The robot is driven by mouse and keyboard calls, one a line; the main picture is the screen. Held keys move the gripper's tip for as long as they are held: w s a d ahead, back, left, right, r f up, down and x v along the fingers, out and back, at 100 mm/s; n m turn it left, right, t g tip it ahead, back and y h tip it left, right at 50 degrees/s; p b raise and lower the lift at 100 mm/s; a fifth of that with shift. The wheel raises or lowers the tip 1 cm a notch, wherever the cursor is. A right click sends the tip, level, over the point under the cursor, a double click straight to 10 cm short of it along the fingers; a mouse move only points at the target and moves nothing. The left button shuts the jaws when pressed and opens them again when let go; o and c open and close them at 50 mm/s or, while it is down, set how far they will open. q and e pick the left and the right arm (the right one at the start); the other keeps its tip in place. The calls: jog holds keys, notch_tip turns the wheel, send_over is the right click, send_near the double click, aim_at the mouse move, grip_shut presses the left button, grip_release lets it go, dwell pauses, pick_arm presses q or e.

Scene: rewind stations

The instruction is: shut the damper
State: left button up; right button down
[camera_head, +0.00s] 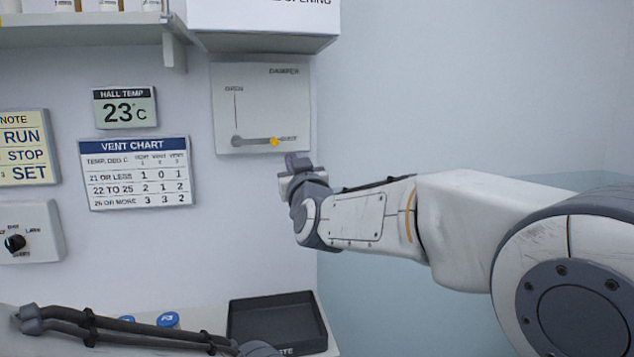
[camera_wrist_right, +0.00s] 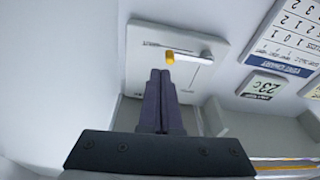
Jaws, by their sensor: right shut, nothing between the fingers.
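The damper is a pale wall panel (camera_head: 285,92) in the head view, also seen in the right wrist view (camera_wrist_right: 145,75). Its grey lever (camera_head: 254,141) lies level, with its yellow-tipped end (camera_head: 274,141) pointing right at a small label too blurred to read. A thin line runs up from the pivot to another label. My right gripper (camera_head: 291,163) is just below the panel's lower right. In the wrist view its fingers (camera_wrist_right: 160,73) are together and empty, their tips beside the yellow end (camera_wrist_right: 170,57); contact cannot be told. My left gripper is not in view.
A white box (camera_head: 262,20) and shelf (camera_head: 80,32) overhang above. A vent chart (camera_head: 136,172), a hall display reading 23 C (camera_head: 125,107) and a knob box (camera_head: 30,232) are left of the panel. A black tray (camera_head: 277,322) sits below. The wall at right is bare.

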jog(key=s+d+f+m+g+h, duration=0.15)
jog(key=d+f+g, duration=0.25)
jog(key=d+f, duration=0.5)
jog(key=s+d+f+g+h, duration=0.25)
jog(key=d+f, duration=0.25)
jog(key=f, duration=0.8)
jog(key=s+d+f+m+g+h, duration=0.2)
jog(key=s+d+f+g, duration=0.3)
jog(key=s+d+f, duration=0.4)
jog(key=s+d+f+m+g+h, duration=0.1)
jog(key=s+d+f+g, duration=0.2)
jog(key=s, duration=0.4)
jog(key=s+d+f+m+g, duration=0.1)
jog(key=s+d+f+g, duration=0.15)
jog(key=s+f, duration=0.35)
jog(key=s+a+r+n+g+y+p, duration=0.1)
jog(key=s+a+r+n+g+p, duration=0.1)
jog(key=s+a+r+n+p, duration=0.5)
jog(key=s+a+r+p, duration=0.1)
jog(key=s+a+r, duration=0.5)
jog(key=r, duration=0.1)
jog(key=shift+s+n, duration=0.35)
jog(key=shift+r, duration=0.1)
